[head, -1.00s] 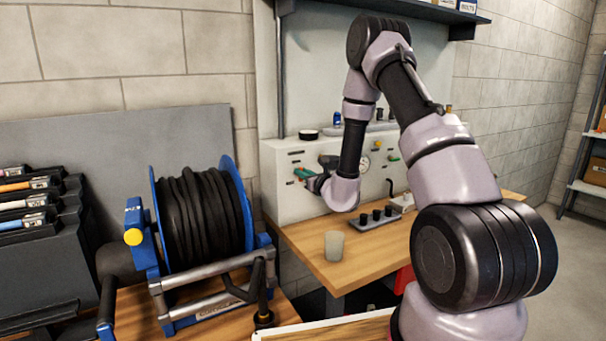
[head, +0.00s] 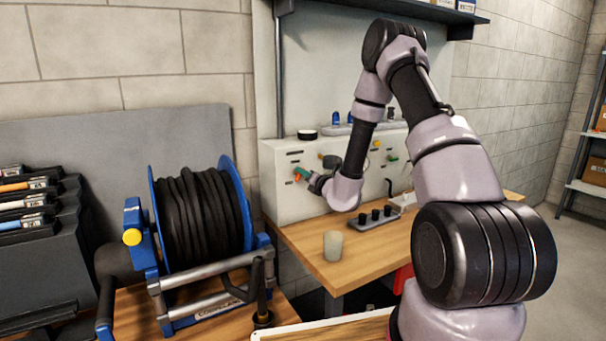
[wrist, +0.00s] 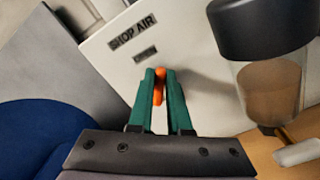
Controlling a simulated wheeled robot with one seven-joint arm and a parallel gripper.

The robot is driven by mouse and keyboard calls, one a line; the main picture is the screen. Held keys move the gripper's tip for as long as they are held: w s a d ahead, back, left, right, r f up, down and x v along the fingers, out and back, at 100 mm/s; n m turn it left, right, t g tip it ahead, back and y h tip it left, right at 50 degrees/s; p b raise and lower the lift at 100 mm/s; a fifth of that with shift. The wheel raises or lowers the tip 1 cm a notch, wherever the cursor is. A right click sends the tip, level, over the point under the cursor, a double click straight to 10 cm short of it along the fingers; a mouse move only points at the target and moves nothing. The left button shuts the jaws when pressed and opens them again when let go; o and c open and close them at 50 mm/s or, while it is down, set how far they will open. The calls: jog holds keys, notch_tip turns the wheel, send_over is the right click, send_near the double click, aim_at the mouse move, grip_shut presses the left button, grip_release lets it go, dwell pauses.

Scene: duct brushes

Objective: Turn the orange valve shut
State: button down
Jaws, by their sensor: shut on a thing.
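The orange valve (wrist: 158,86) is on the pale panel, beside the "SHOP AIR" label in the wrist view. Its handle lies between the two green fingers of my gripper (wrist: 159,98), which is shut on it. In the head view, my gripper (head: 301,173) is at the left part of the panel. A small bit of the orange valve (head: 297,178) shows at the fingertips there. The fingers hide most of the handle, and its exact angle is hard to tell.
A black-capped clear bowl (wrist: 270,88) stands close to the right of the fingers. The white panel box (head: 283,208) stands on a wooden bench with a beige cup (head: 333,246) and a dark rack (head: 374,219). A blue hose reel (head: 200,220) stands at the left.

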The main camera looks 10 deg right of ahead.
jog(key=m, duration=0.7)
jog(key=f+m, duration=0.1)
jog(key=m, duration=0.2)
jog(key=shift+d+f+m, duration=0.1)
jog(key=shift+d+m, duration=0.25)
jog(key=shift+m, duration=0.05)
dwell(0.3)
jog(key=c, duration=0.9)
grip_release()
jog(key=shift+o, duration=0.2)
jog(key=v, duration=1)
jog(key=shift+s, duration=0.35)
jog(key=shift+d, duration=0.1)
